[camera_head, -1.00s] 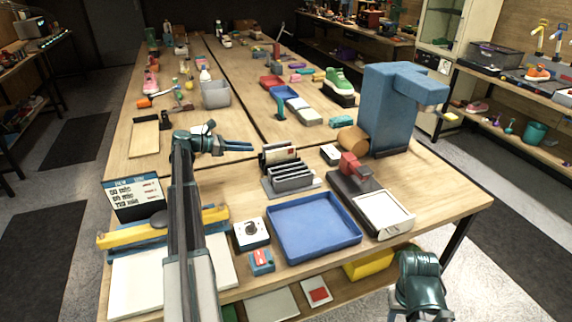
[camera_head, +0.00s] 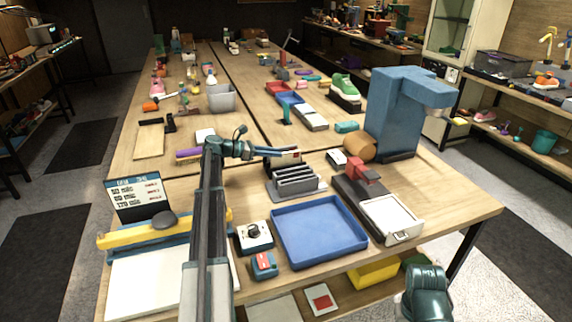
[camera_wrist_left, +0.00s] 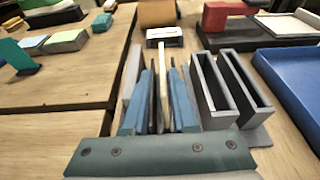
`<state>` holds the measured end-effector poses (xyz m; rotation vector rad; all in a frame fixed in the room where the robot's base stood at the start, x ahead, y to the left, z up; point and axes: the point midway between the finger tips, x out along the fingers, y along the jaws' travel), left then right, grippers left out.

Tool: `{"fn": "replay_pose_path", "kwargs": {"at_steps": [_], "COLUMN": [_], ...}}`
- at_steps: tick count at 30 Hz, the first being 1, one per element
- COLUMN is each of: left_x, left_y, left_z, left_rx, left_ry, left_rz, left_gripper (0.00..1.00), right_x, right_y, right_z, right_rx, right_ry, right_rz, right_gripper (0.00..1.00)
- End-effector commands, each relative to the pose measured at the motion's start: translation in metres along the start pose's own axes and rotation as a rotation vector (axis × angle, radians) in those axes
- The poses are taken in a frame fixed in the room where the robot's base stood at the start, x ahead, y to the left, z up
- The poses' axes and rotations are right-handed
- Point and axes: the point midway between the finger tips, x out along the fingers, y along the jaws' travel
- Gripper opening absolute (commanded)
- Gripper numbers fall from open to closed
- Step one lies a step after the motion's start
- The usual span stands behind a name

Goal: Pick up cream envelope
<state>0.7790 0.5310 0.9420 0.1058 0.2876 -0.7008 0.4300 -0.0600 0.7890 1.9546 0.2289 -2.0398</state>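The cream envelope (camera_head: 291,155) stands upright in the grey slotted rack (camera_head: 298,183), its red mark showing above the slots. In the left wrist view the envelope (camera_wrist_left: 163,85) is a thin pale strip seen edge-on. My left gripper (camera_head: 271,156) is at the envelope's upper part, at the rack's left end. In the left wrist view its two blue fingers (camera_wrist_left: 162,95) stand on either side of the envelope, with narrow dark gaps beside it. Contact is hard to make out. My right gripper is out of view; only part of that arm shows at the lower right.
A blue tray (camera_head: 320,232) lies in front of the rack. A stamp press with a white plate (camera_head: 392,220) is to its right. A white dial box (camera_head: 254,236) and a price sign (camera_head: 138,197) are at left. A tall blue machine (camera_head: 392,115) stands behind right.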

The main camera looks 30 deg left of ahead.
Motion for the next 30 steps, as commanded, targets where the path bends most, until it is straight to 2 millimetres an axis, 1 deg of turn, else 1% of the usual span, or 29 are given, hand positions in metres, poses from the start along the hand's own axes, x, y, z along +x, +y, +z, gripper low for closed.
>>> {"fn": "replay_pose_path", "kwargs": {"at_steps": [5,12,14,16,21,25,26,30], "left_x": [0.01,0.043,0.05,0.052,0.052,0.051,0.051,0.051], "left_y": [-0.001,-0.003,-0.003,-0.003,-0.003,-0.003,-0.003,-0.003], "left_z": [0.0,0.001,0.002,0.002,0.003,0.003,0.003,0.003], "left_rx": [0.001,0.001,0.001,0.0,0.0,0.0,0.0,0.0], "left_ry": [0.0,0.0,0.0,0.0,0.0,0.0,0.0,0.0], "left_rz": [-0.002,-0.002,-0.001,0.0,0.0,0.0,0.0,0.0], "left_gripper": [0.26,0.26,0.26,0.26,0.26,0.03,0.0,0.0], "right_x": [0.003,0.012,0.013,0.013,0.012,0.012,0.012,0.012], "right_y": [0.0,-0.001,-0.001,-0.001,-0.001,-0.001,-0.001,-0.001], "right_z": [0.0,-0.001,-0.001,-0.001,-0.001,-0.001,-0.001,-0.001], "right_rx": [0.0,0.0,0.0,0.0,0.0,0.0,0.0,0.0], "right_ry": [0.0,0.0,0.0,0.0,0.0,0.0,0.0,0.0], "right_rz": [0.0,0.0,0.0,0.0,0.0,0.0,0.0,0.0], "right_gripper": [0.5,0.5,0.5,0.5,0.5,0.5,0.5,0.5]}}
